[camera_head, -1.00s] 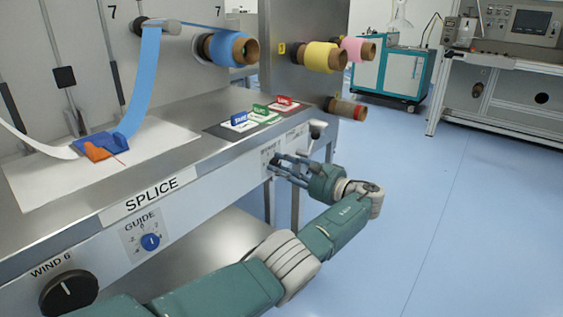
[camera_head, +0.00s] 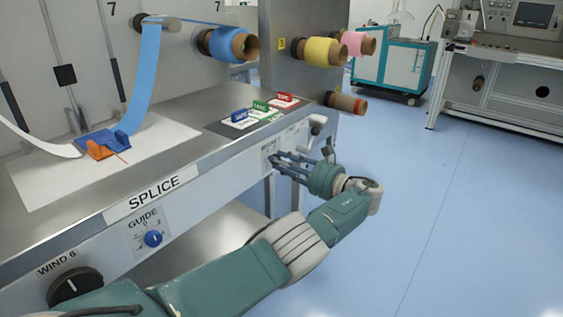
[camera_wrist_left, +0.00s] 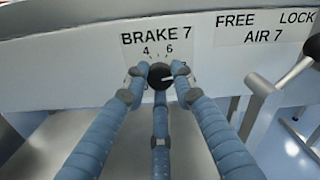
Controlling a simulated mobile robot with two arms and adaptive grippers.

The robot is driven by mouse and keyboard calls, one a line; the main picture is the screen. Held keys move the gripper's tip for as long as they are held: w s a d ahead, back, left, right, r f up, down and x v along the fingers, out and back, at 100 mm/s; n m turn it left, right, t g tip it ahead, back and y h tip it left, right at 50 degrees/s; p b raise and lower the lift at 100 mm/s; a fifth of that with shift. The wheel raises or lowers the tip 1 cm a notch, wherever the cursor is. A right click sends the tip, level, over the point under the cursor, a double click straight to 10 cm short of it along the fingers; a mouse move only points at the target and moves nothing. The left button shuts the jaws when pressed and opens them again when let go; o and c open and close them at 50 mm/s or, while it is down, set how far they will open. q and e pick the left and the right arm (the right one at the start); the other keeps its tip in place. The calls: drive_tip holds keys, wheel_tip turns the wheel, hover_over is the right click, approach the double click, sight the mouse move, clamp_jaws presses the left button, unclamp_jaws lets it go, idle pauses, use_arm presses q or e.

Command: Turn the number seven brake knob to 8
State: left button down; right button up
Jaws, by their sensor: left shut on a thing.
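The brake seven knob (camera_wrist_left: 160,76) is small and black with a white pointer line, under the "BRAKE 7" label (camera_wrist_left: 156,38) in the left wrist view. Its pointer aims roughly to the right. The marks 4 and 6 show above it; the marks on the right are partly hidden by a finger. My right gripper is not in view.
An "AIR 7" lever (camera_wrist_left: 299,73) stands just right of the knob. The guide knob (camera_head: 153,239) and wind 6 knob (camera_head: 74,287) are farther left on the panel. Coloured tags (camera_head: 261,106) stand on the table above. The floor (camera_head: 430,210) to the right is clear.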

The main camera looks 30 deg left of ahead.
use_arm(q)
drive_tip(key=shift+s+f, duration=0.1)
drive_tip(key=shift+f, duration=0.05)
idle(0.3)
drive_tip(key=c, duration=1.4)
unclamp_jaws()
drive_tip(key=shift+c, duration=0.2)
drive_tip(key=shift+r, duration=0.2)
